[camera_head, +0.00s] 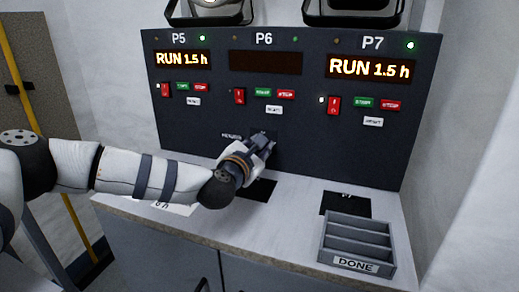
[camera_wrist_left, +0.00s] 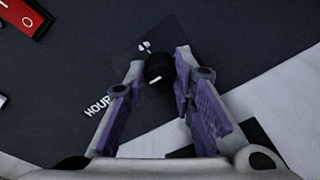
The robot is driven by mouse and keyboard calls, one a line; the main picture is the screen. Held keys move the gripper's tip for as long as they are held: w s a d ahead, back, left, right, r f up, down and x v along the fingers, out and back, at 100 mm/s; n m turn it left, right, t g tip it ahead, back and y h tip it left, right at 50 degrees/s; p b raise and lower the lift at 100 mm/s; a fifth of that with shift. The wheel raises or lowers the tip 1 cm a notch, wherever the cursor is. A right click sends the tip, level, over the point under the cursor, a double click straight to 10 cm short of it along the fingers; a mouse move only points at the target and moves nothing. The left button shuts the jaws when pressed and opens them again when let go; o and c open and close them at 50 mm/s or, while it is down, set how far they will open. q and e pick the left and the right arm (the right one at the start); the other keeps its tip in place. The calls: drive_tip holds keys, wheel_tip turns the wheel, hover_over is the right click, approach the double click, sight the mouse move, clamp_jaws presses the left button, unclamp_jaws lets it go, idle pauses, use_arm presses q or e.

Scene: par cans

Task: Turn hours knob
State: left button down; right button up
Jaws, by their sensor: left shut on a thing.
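The hours knob is a small round black knob (camera_wrist_left: 158,68) with a white mark, on the dark panel (camera_head: 210,125) below the P6 section. The lettering "HOUR" shows beside it in the left wrist view. My left gripper (camera_head: 268,143) reaches the panel there and hides the knob in the head view. In the left wrist view its two purple-padded fingers (camera_wrist_left: 157,80) stand on either side of the knob, shut on it. The P6 display (camera_head: 265,63) is dark. My right gripper is not in view.
P5 (camera_head: 182,59) and P7 (camera_head: 370,68) displays read "RUN 1.5 h". Each section has a red switch and START, STOP and RESET buttons. A grey tray marked "DONE" (camera_head: 355,265) stands on the counter at right. Dark mats and a white card lie on the counter.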

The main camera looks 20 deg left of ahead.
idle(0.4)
use_arm(q)
drive_tip(key=c, duration=1.3)
unclamp_jaws()
drive_tip(key=shift+c, duration=0.2)
drive_tip(key=s, duration=0.8)
drive_tip(key=s+r, duration=0.1)
drive_tip(key=s, duration=0.3)
drive_tip(key=shift+a+r, duration=0.1)
drive_tip(key=shift+a, duration=0.15)
